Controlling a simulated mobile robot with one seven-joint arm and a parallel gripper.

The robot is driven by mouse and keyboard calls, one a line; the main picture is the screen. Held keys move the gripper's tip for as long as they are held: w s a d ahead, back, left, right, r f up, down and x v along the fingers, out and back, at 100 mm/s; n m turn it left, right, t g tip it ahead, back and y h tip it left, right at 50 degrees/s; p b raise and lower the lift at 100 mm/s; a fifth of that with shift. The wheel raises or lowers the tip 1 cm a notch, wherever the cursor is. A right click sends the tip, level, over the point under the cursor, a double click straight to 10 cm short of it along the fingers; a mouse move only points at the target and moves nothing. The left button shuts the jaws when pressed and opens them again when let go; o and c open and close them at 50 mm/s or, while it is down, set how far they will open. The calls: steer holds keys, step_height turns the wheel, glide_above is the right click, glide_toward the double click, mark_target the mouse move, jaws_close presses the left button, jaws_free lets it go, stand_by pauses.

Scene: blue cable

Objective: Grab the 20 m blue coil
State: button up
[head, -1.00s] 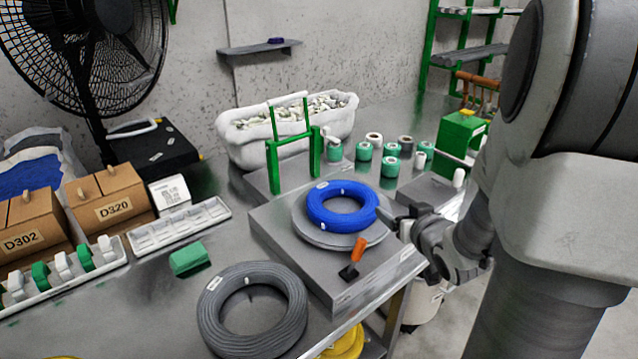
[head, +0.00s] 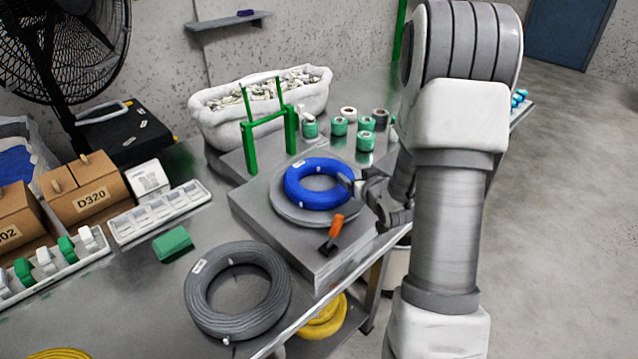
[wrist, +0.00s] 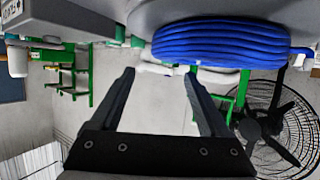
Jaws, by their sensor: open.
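The blue coil (head: 318,203) lies flat on a round grey plate (head: 283,211) on a raised metal platform. In the wrist view the coil (wrist: 220,45) shows side-on at the top, right of centre, and looks tightly wound. My gripper (head: 346,182) is at the coil's right side, its tips overlapping the coil's right edge in the head view. In the wrist view my gripper (wrist: 160,74) has its two dark fingers spread, with nothing between them. The coil lies off to the side of the fingers there. Whether a finger touches it I cannot tell.
A green frame (head: 249,147) stands behind the coil. A grey cable coil (head: 208,311) lies in front of the platform. Green and grey rolls (head: 365,140) stand behind. The floor at right is clear.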

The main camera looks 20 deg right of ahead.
mark_target(347, 174)
steer(key=x, duration=0.3)
steer(key=b+x, duration=0.1)
steer(key=x, duration=0.1)
steer(key=shift+w+a+f, duration=0.2)
steer(key=shift+a+f, duration=0.15)
steer(key=c, duration=1.2)
steer(key=shift+s, duration=0.1)
jaws_close()
steer(key=shift+f, duration=0.15)
